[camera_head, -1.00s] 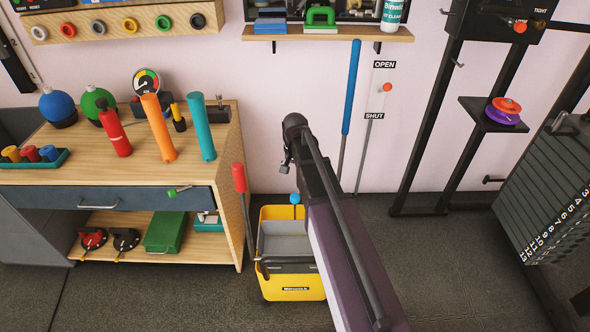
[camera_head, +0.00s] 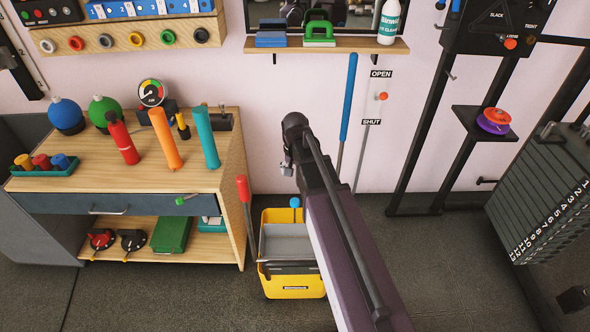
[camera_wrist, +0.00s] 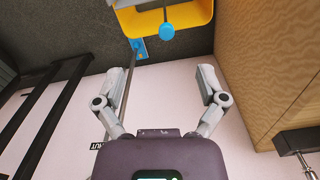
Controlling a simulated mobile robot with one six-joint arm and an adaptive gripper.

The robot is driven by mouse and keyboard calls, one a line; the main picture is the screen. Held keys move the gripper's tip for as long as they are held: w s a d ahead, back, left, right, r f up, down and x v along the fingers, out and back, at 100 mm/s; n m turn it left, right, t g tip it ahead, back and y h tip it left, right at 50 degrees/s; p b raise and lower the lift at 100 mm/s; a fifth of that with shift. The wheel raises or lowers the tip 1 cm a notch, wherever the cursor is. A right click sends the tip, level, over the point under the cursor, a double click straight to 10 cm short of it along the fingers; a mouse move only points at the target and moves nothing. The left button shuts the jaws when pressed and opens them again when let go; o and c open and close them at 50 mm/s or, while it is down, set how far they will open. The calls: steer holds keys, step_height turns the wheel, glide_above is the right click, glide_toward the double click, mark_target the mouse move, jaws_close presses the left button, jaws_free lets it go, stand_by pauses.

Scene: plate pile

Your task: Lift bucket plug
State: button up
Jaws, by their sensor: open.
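The yellow bucket (camera_head: 293,286) stands on the floor to the right of the wooden workbench, with a grey insert inside it. A blue ball on a thin stem (camera_head: 295,202), which looks like the plug's knob, rises at the bucket's back. In the wrist view the blue ball (camera_wrist: 167,31) lies beyond the fingertips near the top, with part of the yellow bucket (camera_wrist: 203,35) behind it. My gripper (camera_wrist: 160,78) is open and empty, its fingers spread wide, apart from the ball. In the head view my gripper is small beside the arm's end, above the bucket. The stem's lower end is hidden.
A red-handled rod (camera_head: 244,190) leans at the bucket's left, close to the workbench (camera_head: 237,165). A blue-handled pole (camera_head: 349,95) leans on the wall to the right. A black rack (camera_head: 420,130) and weight stack (camera_head: 540,190) stand further right. Floor in front is clear.

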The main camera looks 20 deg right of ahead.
step_height(320, 180, up, 5)
steer(key=s+n+p, duration=0.1)
steer(key=s+p, duration=0.1)
steer(key=p, duration=0.2)
steer(key=shift+s+a+r+p, duration=0.2)
steer(key=shift+s+a+p, duration=0.15)
steer(key=shift+s, duration=0.05)
steer(key=s+a+n, duration=0.2)
steer(key=s+n, duration=0.2)
steer(key=s, duration=0.6)
step_height(320, 180, up, 19)
steer(key=p, duration=1.8)
steer(key=shift+w+f+p, duration=0.15)
steer(key=shift+f+p, duration=0.05)
steer(key=shift+p, duration=0.1)
